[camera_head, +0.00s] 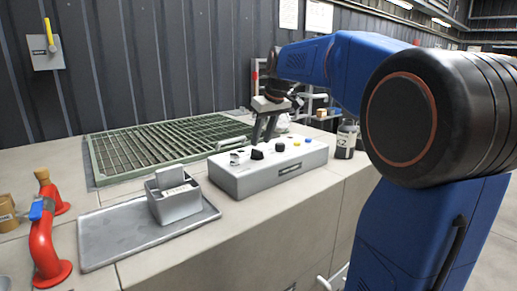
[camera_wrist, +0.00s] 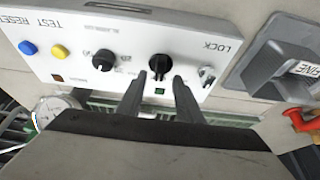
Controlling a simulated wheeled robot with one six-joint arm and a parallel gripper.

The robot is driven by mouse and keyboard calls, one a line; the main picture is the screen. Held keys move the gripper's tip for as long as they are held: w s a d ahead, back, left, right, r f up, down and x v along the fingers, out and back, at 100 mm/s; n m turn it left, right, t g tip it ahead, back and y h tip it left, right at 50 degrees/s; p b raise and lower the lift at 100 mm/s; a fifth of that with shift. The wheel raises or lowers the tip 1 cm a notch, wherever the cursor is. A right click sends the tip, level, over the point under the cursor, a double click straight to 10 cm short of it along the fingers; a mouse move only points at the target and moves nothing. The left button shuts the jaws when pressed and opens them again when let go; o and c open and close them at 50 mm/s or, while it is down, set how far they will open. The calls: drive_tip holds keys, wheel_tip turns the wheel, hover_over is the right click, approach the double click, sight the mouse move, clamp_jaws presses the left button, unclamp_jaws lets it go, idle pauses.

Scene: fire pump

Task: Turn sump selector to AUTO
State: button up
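A pale control box (camera_head: 268,172) on the counter carries two black selector knobs. In the wrist view one knob (camera_wrist: 160,67), beside the LOCK key switch (camera_wrist: 207,73), lies between my fingertips. The other knob (camera_wrist: 103,60) has small markings around it, too small to read, so I cannot tell which is the sump selector. My gripper (camera_wrist: 159,82) is open with a finger on either side of the first knob. I cannot tell whether they touch it. In the head view my gripper (camera_head: 264,138) points down over the box.
Yellow (camera_wrist: 60,50) and blue (camera_wrist: 28,47) buttons sit on the same panel. A grey holder (camera_head: 175,202) stands on a metal tray (camera_head: 110,235), with a green grating (camera_head: 150,150) behind. A dark bottle (camera_head: 346,140) stands right of the box. Red pipework (camera_head: 45,245) stands far left.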

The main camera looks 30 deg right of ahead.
sight(258, 150)
drive_tip(key=shift+x, duration=2.55)
drive_tip(key=shift+c, duration=0.4)
clamp_jaws()
